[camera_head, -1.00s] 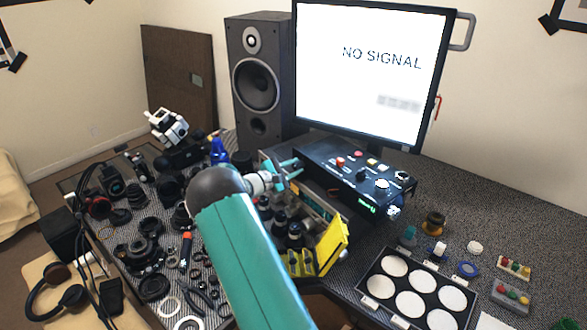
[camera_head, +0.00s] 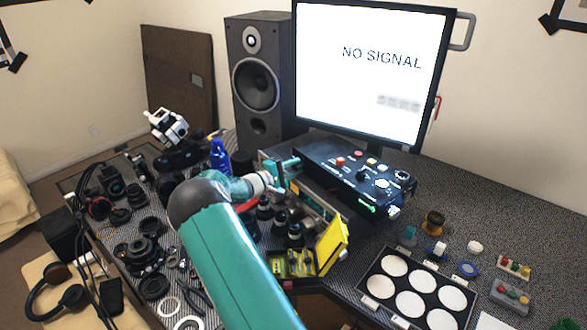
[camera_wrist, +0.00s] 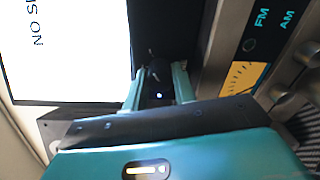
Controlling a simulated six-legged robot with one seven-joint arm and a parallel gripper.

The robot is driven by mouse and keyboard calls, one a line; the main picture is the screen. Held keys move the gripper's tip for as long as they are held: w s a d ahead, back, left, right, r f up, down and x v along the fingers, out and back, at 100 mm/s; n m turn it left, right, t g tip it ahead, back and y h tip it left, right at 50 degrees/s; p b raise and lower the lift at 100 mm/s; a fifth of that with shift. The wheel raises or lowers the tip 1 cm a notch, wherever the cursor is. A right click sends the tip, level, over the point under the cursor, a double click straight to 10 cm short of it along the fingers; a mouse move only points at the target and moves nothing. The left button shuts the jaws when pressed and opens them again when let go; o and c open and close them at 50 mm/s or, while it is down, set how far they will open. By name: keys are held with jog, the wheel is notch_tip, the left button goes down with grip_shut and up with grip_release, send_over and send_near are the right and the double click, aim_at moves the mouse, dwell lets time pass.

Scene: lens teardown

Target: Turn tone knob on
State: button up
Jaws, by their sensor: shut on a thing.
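My gripper (camera_head: 287,174) is at the left end of the black control box (camera_head: 325,161) in the head view, above the silver radio-like unit (camera_head: 313,204). In the wrist view, my gripper's teal fingers (camera_wrist: 159,88) are shut around a dark, rounded, knob-like piece (camera_wrist: 157,76) with a small white dot. No label on this piece is readable, so I cannot confirm that it is the tone knob. The radio-like unit's face (camera_wrist: 238,50) shows on the right with FM and AM marks and grey knobs (camera_wrist: 282,95). In the head view my arm and fingers hide the held piece.
The monitor (camera_head: 370,70) stands behind the box, with a speaker (camera_head: 258,75) to its left. An open yellow case (camera_head: 331,244) lies in front. Lens parts crowd the left side; a tray of white discs (camera_head: 374,287) is at right.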

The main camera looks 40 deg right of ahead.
dwell(0.3)
jog(key=o, duration=1)
jog(key=shift+a, duration=0.1)
